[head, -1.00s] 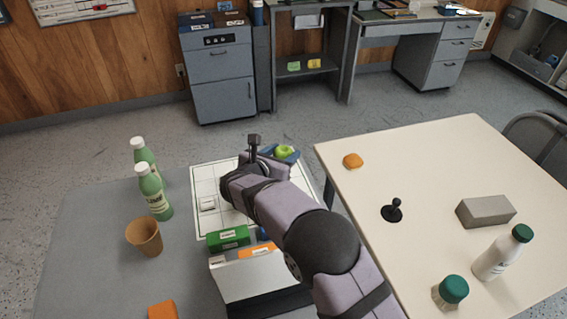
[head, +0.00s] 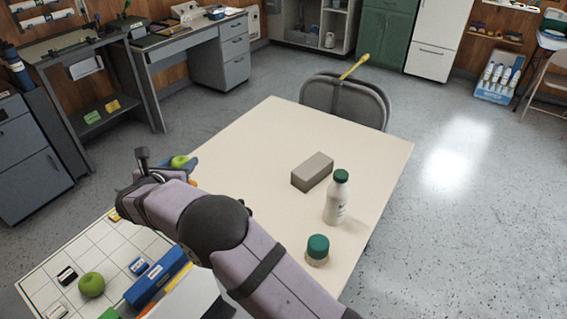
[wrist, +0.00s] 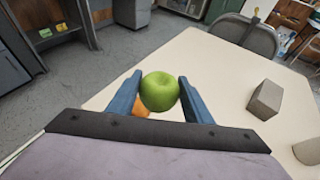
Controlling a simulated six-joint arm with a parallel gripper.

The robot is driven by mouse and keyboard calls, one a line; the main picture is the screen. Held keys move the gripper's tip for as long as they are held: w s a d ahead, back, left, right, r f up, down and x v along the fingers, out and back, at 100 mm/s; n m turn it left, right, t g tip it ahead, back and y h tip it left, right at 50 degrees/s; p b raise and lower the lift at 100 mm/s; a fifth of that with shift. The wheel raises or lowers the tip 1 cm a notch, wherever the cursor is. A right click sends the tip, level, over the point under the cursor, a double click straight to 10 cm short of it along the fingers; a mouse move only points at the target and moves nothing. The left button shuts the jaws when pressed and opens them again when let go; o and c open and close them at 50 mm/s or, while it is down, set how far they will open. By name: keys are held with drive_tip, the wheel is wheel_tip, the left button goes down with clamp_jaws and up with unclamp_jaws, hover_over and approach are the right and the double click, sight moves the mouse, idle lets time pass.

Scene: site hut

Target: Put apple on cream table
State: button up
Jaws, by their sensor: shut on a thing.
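A green apple (wrist: 160,91) sits between the two blue fingers of my gripper (wrist: 157,98), which is shut on it. In the head view the held apple (head: 179,161) shows beyond my wrist, at the left side of the cream table (head: 268,140). In the wrist view the cream table (wrist: 205,70) lies behind and below the apple; its height above the top is hard to tell. A second green apple (head: 91,285) rests on the white gridded board to the lower left.
On the cream table are a grey block (head: 312,172), a white bottle with green cap (head: 336,202) and a green-lidded jar (head: 317,250). A grey chair (head: 345,98) stands behind. The table's far middle is clear.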

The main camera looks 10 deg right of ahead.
drive_tip(key=w+d+m+g+h, duration=0.1)
drive_tip(key=w+d+m+h, duration=0.15)
drive_tip(key=d, duration=1.05)
drive_tip(key=m+g+h+p, duration=0.1)
drive_tip(key=m+g+h, duration=0.5)
drive_tip(key=m+g, duration=0.15)
hover_over(289, 225)
drive_tip(key=w, duration=0.4)
wheel_tip(289, 225, down, 3)
drive_tip(key=shift+t, duration=0.45)
drive_tip(key=shift+s+d+f+p, duration=0.1)
drive_tip(key=shift+d+f+p, duration=0.1)
drive_tip(key=shift+f, duration=1.5)
drive_tip(key=shift+d+f+p, duration=0.1)
drive_tip(key=shift+f+p, duration=0.1)
drive_tip(key=shift+f, duration=1.45)
drive_tip(key=shift+s+d+f+p, duration=0.1)
drive_tip(key=shift+f+p, duration=0.1)
drive_tip(key=shift+f, duration=1.5)
drive_tip(key=shift+f, duration=0.1)
drive_tip(key=o, duration=0.7)
drive_tip(key=shift+f, duration=0.1)
drive_tip(key=o, duration=0.4)
